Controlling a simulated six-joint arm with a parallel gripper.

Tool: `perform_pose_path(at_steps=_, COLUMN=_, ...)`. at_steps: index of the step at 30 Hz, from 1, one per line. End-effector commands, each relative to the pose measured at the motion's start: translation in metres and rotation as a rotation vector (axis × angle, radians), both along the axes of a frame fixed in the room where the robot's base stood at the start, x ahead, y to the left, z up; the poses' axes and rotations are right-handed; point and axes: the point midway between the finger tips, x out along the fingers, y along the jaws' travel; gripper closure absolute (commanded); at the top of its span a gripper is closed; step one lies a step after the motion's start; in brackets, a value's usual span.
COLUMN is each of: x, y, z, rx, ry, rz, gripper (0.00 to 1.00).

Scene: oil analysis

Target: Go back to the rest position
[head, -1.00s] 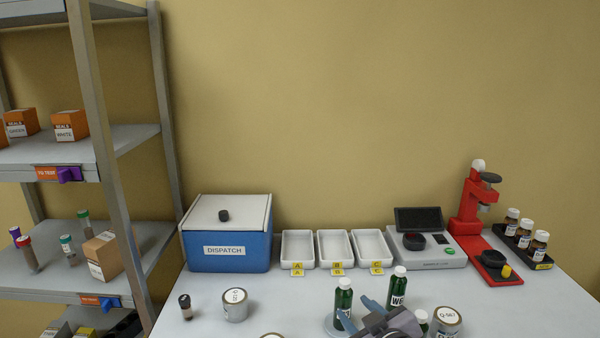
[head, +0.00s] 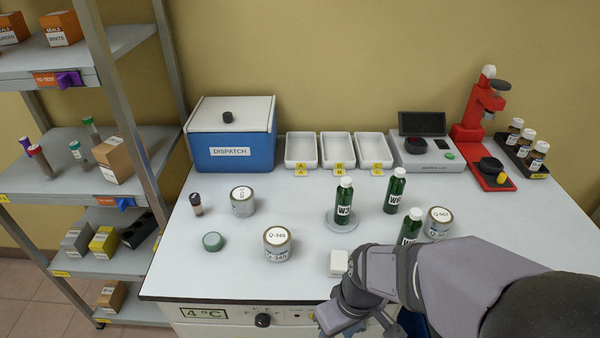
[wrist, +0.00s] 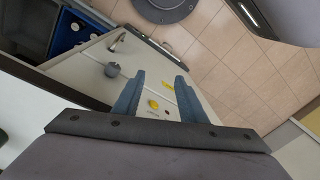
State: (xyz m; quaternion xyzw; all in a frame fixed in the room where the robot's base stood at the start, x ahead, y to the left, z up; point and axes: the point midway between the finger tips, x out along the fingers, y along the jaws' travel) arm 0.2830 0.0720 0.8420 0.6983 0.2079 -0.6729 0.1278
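My gripper (wrist: 158,92) shows in the wrist view with its two blue fingers spread apart and nothing between them. In the head view my arm comes in from the lower right and folds down at the table's front edge; the fingertips are mostly hidden there. A green bottle (head: 343,205) stands upright on a round pale pad (head: 335,226), apart from my gripper. No rest position is marked in view.
Two more green bottles (head: 394,192) (head: 408,230) and a grey tin (head: 438,224) stand close by my arm. A white block (head: 339,263) lies beside my wrist. Another tin (head: 277,247) and a green lid (head: 213,241) are left. A shelf rack (head: 118,110) stands at far left.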

Motion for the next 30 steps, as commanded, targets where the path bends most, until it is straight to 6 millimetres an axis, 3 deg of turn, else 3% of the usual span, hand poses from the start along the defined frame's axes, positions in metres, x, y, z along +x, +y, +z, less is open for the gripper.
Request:
perform_pose_path(at_steps=1, x=0.001, y=-0.010, z=-0.026, rx=-0.013, ry=0.005, rz=-0.063, gripper=0.62)
perform_pose_path(at_steps=3, x=0.001, y=-0.022, z=-0.041, rx=-0.031, ry=0.013, rz=-0.145, gripper=0.62)
perform_pose_path(at_steps=16, x=-0.004, y=-0.075, z=-0.098, rx=-0.117, ry=0.036, rz=-0.493, gripper=0.62)
perform_pose_path(at_steps=18, x=-0.003, y=-0.073, z=-0.067, rx=-0.115, ry=0.035, rz=-0.485, gripper=0.62)
perform_pose_path(at_steps=26, x=-0.004, y=-0.072, z=-0.019, rx=-0.116, ry=0.035, rz=-0.480, gripper=0.62)
perform_pose_path(at_steps=30, x=-0.004, y=-0.072, z=0.018, rx=-0.115, ry=0.036, rz=-0.478, gripper=0.62)
